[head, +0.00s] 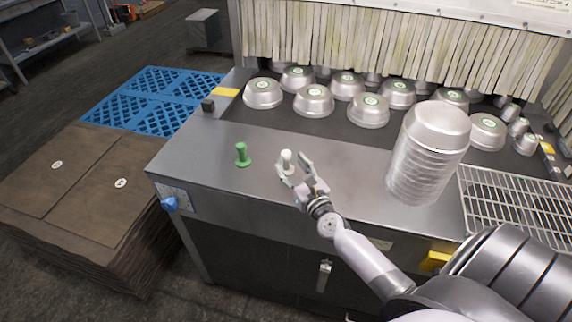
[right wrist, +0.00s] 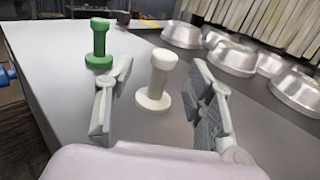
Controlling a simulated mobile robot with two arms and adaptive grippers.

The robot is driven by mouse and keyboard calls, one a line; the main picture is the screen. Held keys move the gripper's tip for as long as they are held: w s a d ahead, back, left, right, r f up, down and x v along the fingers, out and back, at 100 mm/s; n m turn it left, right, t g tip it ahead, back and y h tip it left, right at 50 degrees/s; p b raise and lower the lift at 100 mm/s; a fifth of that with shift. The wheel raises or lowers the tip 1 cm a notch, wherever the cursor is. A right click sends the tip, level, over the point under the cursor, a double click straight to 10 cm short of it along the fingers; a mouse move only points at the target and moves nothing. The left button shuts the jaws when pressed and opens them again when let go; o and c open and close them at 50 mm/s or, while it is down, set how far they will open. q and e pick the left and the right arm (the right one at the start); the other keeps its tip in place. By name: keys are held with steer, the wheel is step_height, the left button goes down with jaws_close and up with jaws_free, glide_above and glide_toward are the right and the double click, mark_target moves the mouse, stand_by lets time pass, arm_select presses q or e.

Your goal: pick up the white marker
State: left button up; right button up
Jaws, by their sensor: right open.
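The white marker (head: 287,160) stands upright on the metal counter (head: 215,140), near its front left part. It also shows in the right wrist view (right wrist: 157,82), standing between the two spread fingers of my right gripper (right wrist: 160,108). My right gripper (head: 294,173) is open and low over the counter, with a finger to each side of the marker and visible gaps to it. The green marker (head: 242,155) stands upright to the left, outside the fingers; the right wrist view shows it too (right wrist: 100,46). My left gripper is not in view.
Several metal pans (head: 314,100) with green labels lie on the dark conveyor behind. A tall stack of pans (head: 428,150) stands on the counter to the right, beside a wire rack (head: 510,205). Stacked brown sheets (head: 75,185) and a blue pallet (head: 150,97) are left of the counter.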

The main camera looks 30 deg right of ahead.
mark_target(289, 158)
steer(key=w, duration=0.2)
steer(key=w+d, duration=0.1)
steer(key=w, duration=0.2)
steer(key=shift+d+r+p, duration=0.1)
steer(key=shift+p, duration=0.25)
steer(key=shift+s, duration=0.1)
steer(key=shift+c, duration=0.9)
jaws_close()
steer(key=shift+r, duration=0.1)
